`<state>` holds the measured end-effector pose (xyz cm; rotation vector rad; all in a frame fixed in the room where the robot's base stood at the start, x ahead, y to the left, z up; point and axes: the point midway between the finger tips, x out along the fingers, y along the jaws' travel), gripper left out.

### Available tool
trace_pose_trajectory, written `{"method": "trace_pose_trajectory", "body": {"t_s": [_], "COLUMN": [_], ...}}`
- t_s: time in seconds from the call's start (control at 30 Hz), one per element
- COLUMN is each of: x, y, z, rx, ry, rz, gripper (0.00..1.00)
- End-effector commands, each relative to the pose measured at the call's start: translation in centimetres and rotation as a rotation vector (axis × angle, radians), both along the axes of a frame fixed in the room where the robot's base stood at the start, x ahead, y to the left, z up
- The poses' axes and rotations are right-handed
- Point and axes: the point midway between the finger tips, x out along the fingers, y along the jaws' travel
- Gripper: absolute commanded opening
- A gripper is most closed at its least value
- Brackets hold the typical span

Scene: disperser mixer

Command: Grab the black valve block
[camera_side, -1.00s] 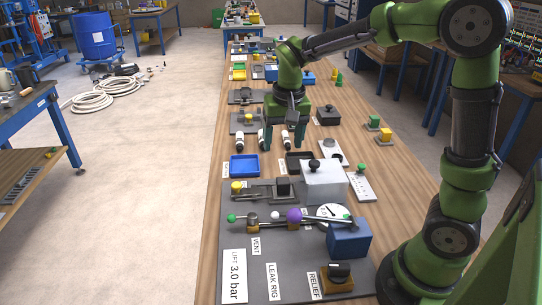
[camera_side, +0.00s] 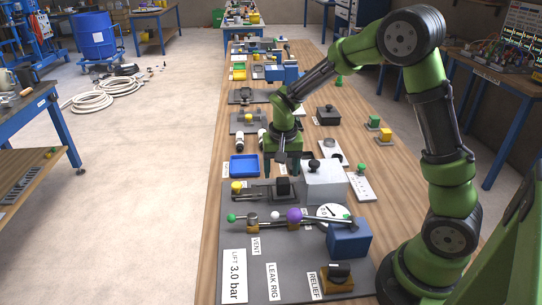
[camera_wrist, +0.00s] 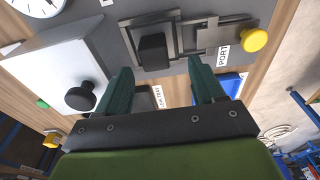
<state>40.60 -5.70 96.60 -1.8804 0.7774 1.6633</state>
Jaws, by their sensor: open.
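The black valve block (camera_side: 283,186) sits on a grey slide fixture on the dark rig board, and it also shows in the wrist view (camera_wrist: 153,52). My gripper (camera_side: 282,167) is over the bench just behind the fixture. In the wrist view my gripper (camera_wrist: 162,82) is open, with nothing between its two dark green fingers. The block lies ahead of the fingertips, roughly in line with the gap between them, and apart from them. The exact height of the fingers above the bench is hard to tell.
A pale box with a black knob (camera_side: 323,185) stands close right of the block. A yellow knob (camera_side: 237,187) is on the fixture's left end. A blue tray (camera_side: 243,166) lies left of my gripper. A black tray is partly hidden behind my gripper.

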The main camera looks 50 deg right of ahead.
Motion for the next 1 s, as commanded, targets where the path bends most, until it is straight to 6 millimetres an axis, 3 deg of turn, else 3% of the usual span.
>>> {"method": "trace_pose_trajectory", "body": {"t_s": [0.3,0.6,1.0], "x": [-0.3,-0.3,-0.3], "y": [-0.6,-0.7,-0.7], "z": [-4.4,-4.7,-4.7], "rx": [0.000,0.000,0.000], "ry": [0.004,0.001,0.001], "rz": [0.000,0.000,0.000], "gripper": [0.68,0.67,0.05]}}
